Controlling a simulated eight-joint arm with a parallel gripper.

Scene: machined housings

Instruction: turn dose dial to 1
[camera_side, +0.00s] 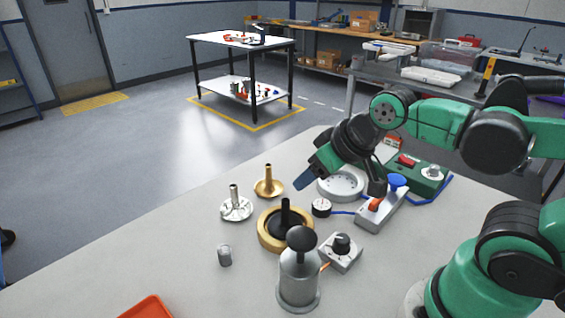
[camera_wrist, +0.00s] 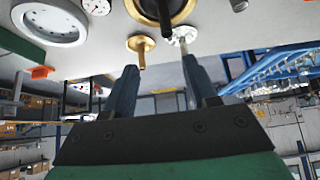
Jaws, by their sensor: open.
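A grey block with a black knob (camera_side: 342,246) sits on the table beside the grey pump-topped canister. A white round dial-like disc (camera_side: 342,184) lies farther back and shows with markings in the wrist view (camera_wrist: 50,22). No label tells me which is the dose dial, and I cannot read a setting. My gripper (camera_side: 304,183) is tilted down to the left above the table, in front of the white disc. In the wrist view, my gripper (camera_wrist: 160,78) has its blue fingers apart, with nothing between them.
A brass ring with a black post (camera_side: 285,228), brass stem (camera_side: 268,182), silver stem (camera_side: 236,208), small gauge (camera_side: 321,207) and pump canister (camera_side: 299,275) crowd the table. A switch box (camera_side: 381,208) and green box (camera_side: 420,178) stand right.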

